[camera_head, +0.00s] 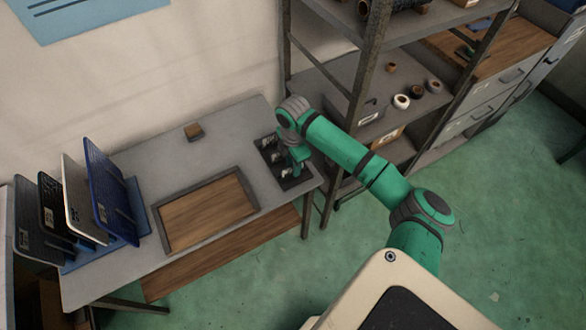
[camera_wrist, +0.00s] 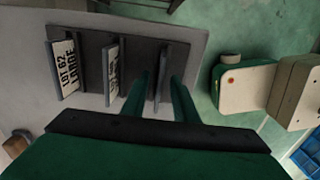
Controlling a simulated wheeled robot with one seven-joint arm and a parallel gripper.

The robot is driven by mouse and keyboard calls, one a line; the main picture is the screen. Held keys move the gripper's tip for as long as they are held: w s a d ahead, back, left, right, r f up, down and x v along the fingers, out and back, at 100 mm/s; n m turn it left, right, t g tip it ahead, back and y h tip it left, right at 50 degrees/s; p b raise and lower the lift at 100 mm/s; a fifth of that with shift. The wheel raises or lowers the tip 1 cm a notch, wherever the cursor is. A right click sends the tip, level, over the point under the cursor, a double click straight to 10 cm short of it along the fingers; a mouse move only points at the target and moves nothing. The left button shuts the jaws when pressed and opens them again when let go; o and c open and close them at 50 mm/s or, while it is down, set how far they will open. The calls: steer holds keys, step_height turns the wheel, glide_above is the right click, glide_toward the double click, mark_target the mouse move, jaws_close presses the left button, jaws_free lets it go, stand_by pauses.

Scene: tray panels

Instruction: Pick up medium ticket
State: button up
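A dark ticket holder (camera_head: 262,144) stands at the right end of the grey table, with upright tickets in a row. In the wrist view the holder (camera_wrist: 190,38) carries a ticket reading "LOT 62 LARGE" (camera_wrist: 66,68), a middle ticket (camera_wrist: 111,72) with an unreadable label, and a third ticket (camera_wrist: 161,76) seen nearly edge-on. Its face is hidden, so I cannot tell which one is medium. My gripper (camera_wrist: 160,98) is open, with one green finger on each side of the third ticket and visible gaps. In the head view my gripper (camera_head: 299,163) is low over the holder.
A wooden-bottomed tray (camera_head: 208,210) lies mid-table, with a small brown block (camera_head: 194,131) behind it. Several upright panels, including a blue one (camera_head: 108,190), stand in a rack at the left. A metal shelf (camera_head: 356,95) rises close behind my arm.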

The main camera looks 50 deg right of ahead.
jaws_close()
steer(key=shift+w, duration=0.1)
steer(key=shift+r, duration=0.1)
